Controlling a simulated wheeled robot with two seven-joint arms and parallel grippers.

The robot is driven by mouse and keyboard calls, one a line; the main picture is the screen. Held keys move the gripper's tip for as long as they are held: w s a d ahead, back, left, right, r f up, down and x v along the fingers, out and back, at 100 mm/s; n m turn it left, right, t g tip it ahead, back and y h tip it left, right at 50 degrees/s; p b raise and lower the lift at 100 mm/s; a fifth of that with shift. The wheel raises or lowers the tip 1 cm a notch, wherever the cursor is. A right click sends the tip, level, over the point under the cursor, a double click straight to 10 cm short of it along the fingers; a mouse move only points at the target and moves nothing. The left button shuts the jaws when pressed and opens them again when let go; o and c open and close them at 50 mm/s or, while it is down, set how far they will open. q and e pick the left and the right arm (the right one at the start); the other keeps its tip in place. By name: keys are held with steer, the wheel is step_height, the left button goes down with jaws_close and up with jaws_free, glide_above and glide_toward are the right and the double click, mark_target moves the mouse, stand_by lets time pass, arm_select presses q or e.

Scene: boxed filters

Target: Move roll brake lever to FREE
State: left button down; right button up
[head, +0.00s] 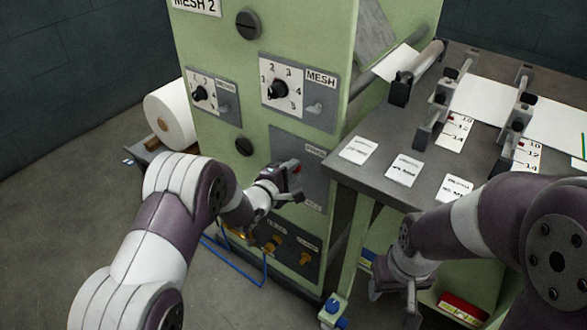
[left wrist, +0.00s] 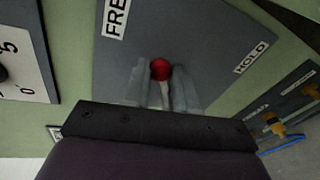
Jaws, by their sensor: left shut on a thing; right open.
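The roll brake lever has a red knob (left wrist: 160,69) on a light stem, which stands between my left fingers. A bit of the red knob also shows in the head view (head: 297,169). My left gripper (head: 290,181) is shut on the lever in front of a grey plate (left wrist: 205,40); its fingers also show in the left wrist view (left wrist: 160,90). The FREE label (left wrist: 116,17) is at the plate's upper left in that view, the HOLD label (left wrist: 254,57) at its right. The knob appears between them; the lever's pivot is hidden. My right gripper (head: 392,290) is open and empty, low beside the table.
The green machine (head: 225,55) carries mesh dials above the plate and a lower panel with yellow fittings (head: 305,259) and a blue hose (head: 240,277). The grey table (head: 375,190) with cards juts out right of the plate. A white roll (head: 172,113) lies at left.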

arm_select(q)
steer(key=shift+w+a+r+n, duration=0.1)
steer(key=shift+a+r+n, duration=0.05)
steer(key=shift+r+n, duration=0.15)
steer(key=shift+f, duration=0.1)
steer(key=c, duration=0.9)
jaws_free()
steer(key=p+v, duration=0.2)
steer(key=v, duration=1)
steer(key=shift+s+a, duration=0.2)
steer(key=shift+a, duration=0.05)
